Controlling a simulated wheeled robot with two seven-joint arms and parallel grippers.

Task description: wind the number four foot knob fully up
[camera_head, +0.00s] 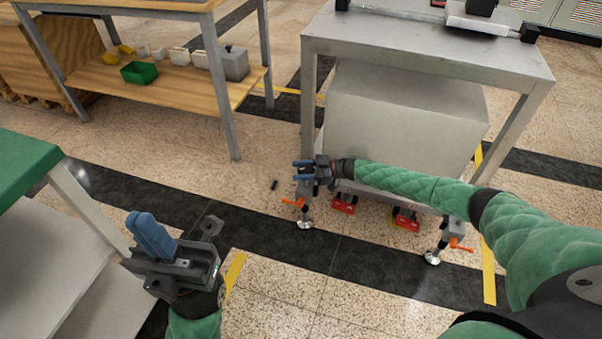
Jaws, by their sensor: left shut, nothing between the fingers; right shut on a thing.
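A metal table (425,55) stands at the upper right on adjustable feet. Its near left foot (306,223) has a round metal pad on the floor and an orange lever (293,202). My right gripper (303,170) is at the top of this foot, shut on what appears to be its knob; the fingers hide most of the knob. No number is readable on it. The near right foot (432,257) has a similar orange lever (460,245). My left gripper (178,246) is shut and empty at the lower left, well apart from the table.
Red casters (343,204) sit under the table, below a large grey box (405,120). A small black piece (274,185) lies on the floor. A wooden-shelved bench (165,84) stands upper left, and a green-topped table (22,160) is near my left gripper.

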